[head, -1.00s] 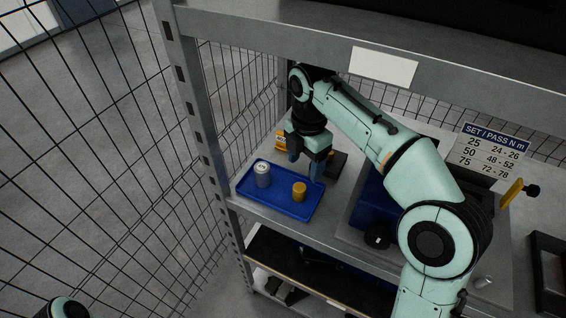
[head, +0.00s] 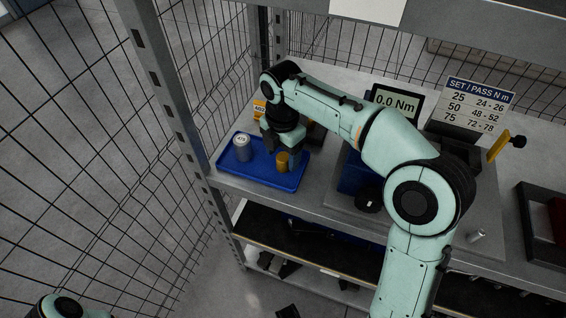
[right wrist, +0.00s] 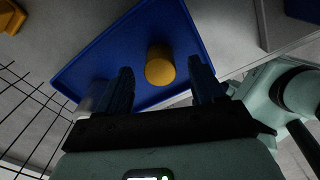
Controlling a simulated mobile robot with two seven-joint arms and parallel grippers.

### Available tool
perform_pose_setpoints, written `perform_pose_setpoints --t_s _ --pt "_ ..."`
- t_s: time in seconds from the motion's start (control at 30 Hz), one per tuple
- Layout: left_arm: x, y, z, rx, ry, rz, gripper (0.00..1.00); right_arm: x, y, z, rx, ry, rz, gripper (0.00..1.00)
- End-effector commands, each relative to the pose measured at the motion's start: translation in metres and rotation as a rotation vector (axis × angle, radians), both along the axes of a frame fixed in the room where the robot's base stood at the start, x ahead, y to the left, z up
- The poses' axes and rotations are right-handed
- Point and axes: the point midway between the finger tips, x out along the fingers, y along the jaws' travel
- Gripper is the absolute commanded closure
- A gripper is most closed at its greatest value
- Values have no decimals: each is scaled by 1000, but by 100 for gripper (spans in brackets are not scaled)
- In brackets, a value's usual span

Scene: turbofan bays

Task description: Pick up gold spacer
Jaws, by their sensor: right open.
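The gold spacer (head: 282,161) is a short gold cylinder standing on a blue tray (head: 290,183) on the shelf. A grey cylinder with a marked light top (head: 242,146) stands on the tray to its left. My right gripper (head: 283,153) is low over the tray, close behind the spacer. In the right wrist view, its two dark fingers (right wrist: 162,88) are open, and the gold spacer (right wrist: 160,66) shows between and slightly beyond the tips, with nothing held. Of my left arm only a part shows at the bottom left; its gripper is out of view.
A yellow labelled item (head: 259,108) stands behind the tray. Right of it are a display reading 0.0 Nm (head: 397,101), a torque sign (head: 477,110) and a dark knob (head: 368,200). A shelf post (head: 165,85) and wire fence stand left.

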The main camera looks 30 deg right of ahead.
Motion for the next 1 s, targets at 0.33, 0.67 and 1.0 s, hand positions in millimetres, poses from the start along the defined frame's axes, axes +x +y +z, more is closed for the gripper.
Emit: perform_pose_setpoints --t_s 0.33,0.67,1.0 --pt "-2 0 -6 0 2 0 41 -1 0 -26 0 0 -1 32" --pt "-2 0 -6 0 2 0 41 -1 1 -25 0 0 0 100" --pt "-1 0 -4 1 2 0 41 0 1 -18 0 -4 0 100"
